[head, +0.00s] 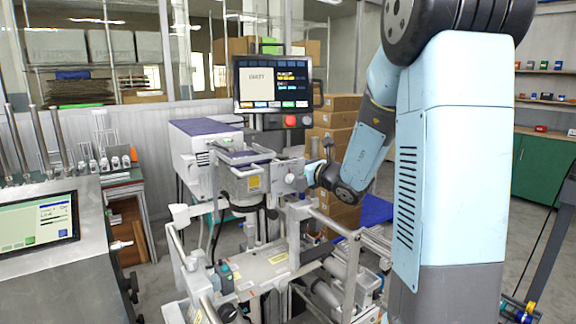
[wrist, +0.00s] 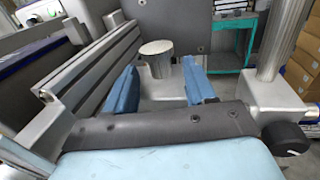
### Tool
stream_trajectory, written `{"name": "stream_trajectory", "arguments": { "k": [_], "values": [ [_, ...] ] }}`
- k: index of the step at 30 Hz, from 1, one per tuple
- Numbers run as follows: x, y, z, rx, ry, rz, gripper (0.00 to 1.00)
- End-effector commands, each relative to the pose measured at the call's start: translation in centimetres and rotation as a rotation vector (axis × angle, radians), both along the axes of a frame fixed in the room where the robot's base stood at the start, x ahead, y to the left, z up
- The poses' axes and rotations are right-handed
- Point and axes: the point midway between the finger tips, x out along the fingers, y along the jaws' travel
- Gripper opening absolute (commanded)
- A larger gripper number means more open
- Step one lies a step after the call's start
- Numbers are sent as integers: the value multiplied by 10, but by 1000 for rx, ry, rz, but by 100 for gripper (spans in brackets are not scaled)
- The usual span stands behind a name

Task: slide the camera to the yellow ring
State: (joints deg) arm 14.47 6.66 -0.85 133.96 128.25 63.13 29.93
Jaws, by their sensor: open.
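My gripper (wrist: 161,85) is open, with its two blue fingers apart. A short silver cylinder (wrist: 157,58) stands on a pale grey metal block and shows between the fingers, slightly beyond their tips. I cannot tell whether the fingers touch it, or whether it belongs to the camera. In the head view my gripper (head: 314,173) is at the upper right of the metal machine, close to a round pale knob (head: 290,178). My wrist partly hides that spot. I cannot make out a yellow ring or clearly identify the camera in either view.
Slotted grey rails (wrist: 100,68) run along the left of the wrist view. A steel post (wrist: 273,40) and black knob (wrist: 286,138) stand close on the right. A monitor (head: 272,84) is above the machine. Cardboard boxes (head: 338,118) are stacked behind.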

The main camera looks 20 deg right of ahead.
Motion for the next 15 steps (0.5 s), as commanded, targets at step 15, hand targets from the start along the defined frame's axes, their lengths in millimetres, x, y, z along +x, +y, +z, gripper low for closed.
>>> {"name": "stream_trajectory", "arguments": {
  "k": [15],
  "values": [
    [16,9,0,1,0,0,55]
  ]
}}
